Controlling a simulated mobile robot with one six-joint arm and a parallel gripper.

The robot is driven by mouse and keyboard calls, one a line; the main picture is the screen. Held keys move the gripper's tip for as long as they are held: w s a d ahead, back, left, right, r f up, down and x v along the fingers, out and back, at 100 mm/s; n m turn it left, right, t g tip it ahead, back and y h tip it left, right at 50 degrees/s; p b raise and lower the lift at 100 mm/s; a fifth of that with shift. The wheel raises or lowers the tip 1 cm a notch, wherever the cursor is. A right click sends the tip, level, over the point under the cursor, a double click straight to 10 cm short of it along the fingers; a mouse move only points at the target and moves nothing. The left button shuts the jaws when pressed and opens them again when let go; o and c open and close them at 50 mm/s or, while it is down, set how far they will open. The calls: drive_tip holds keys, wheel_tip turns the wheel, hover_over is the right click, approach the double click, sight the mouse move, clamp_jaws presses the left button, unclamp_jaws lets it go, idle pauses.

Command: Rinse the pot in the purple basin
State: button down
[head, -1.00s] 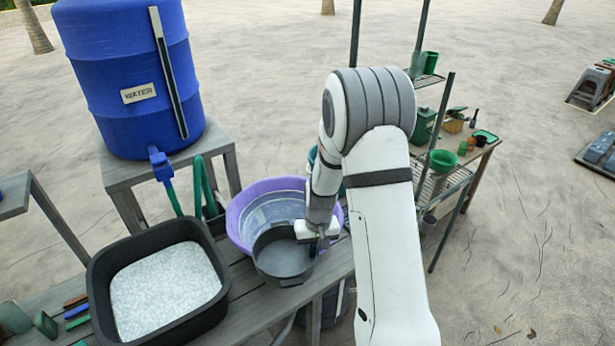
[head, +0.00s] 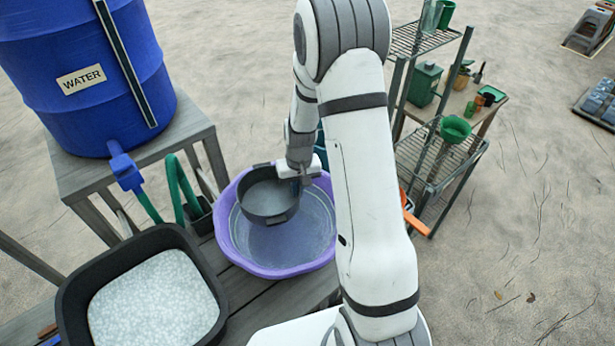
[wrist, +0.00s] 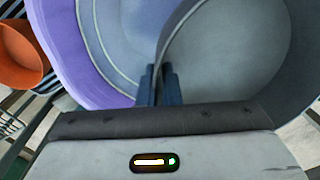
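The grey pot (head: 268,200) is over the back-left part of the purple basin (head: 226,243), with its open top facing up. I cannot tell whether it touches the water in the basin. My gripper (head: 291,180) is at the pot's right rim. In the wrist view the gripper's dark fingers (wrist: 158,86) are closed on the wall of the pot (wrist: 235,60), and the purple basin (wrist: 72,52) shows to the left.
A black tub (head: 72,300) of pale material stands left of the basin. A blue water barrel (head: 90,70) with a tap (head: 124,168) stands behind on a wooden stand. A metal shelf (head: 420,160) stands to the right. An orange pot (wrist: 20,55) shows in the wrist view.

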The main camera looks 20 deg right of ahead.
drive_tip(key=shift+d+r+b, duration=0.15)
drive_tip(key=shift+r+b, duration=0.1)
drive_tip(key=shift+b, duration=0.15)
drive_tip(key=s+d+r+m+b, duration=0.2)
drive_tip(key=s+r+b, duration=0.1)
drive_tip(key=r, duration=0.2)
drive_tip(key=shift+s+r+m+b, duration=0.25)
drive_tip(key=shift+s+m+b, duration=0.1)
drive_tip(key=shift+m+b, duration=0.05)
drive_tip(key=shift+w, duration=0.1)
